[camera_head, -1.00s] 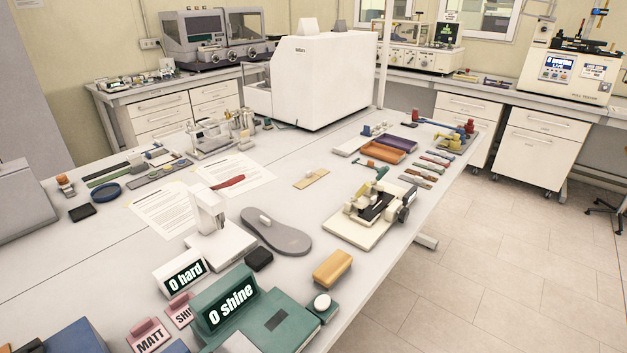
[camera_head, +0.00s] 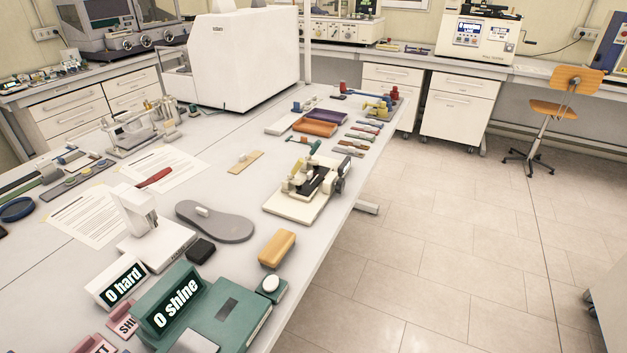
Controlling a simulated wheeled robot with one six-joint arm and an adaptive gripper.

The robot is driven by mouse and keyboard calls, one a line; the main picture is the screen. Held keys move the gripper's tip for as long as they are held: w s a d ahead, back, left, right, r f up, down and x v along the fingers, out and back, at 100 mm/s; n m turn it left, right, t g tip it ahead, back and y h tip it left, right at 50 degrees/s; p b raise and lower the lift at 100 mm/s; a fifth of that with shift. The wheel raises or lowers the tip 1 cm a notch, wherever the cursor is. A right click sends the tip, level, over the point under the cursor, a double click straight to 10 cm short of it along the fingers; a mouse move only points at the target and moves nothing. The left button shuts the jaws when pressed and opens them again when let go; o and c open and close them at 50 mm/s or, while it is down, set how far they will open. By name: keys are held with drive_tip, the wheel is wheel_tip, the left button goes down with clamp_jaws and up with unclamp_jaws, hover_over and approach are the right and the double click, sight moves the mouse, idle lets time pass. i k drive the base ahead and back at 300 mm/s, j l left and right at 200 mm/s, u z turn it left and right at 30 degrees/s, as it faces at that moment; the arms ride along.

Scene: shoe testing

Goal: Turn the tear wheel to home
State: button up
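I cannot tell for sure which part is the tear wheel, as no label for it is readable. A small cream bench device (camera_head: 300,203) with a dark strip and a dark round part (camera_head: 338,178) on its right side stands near the table's right edge. A grey machine (camera_head: 118,30) with several round knobs stands at the back left. My gripper is not in view.
The white table (camera_head: 225,268) carries a green "0 shine" box (camera_head: 222,318), a white "0 hard" device (camera_head: 122,280), a grey sole (camera_head: 215,223), a yellow block (camera_head: 277,248) and a large white machine (camera_head: 240,60). A chair (camera_head: 556,105) stands at the back right. The tiled floor (camera_head: 450,240) is clear.

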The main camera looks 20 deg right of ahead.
sight(340, 184)
drive_tip(key=i+l, duration=0.15)
drive_tip(key=l, duration=0.25)
drive_tip(key=i+l+z, duration=0.1)
drive_tip(key=l, duration=0.25)
drive_tip(key=i+l+z, duration=0.1)
drive_tip(key=l, duration=0.3)
drive_tip(key=i+l, duration=0.25)
drive_tip(key=l+z, duration=0.05)
drive_tip(key=l, duration=0.05)
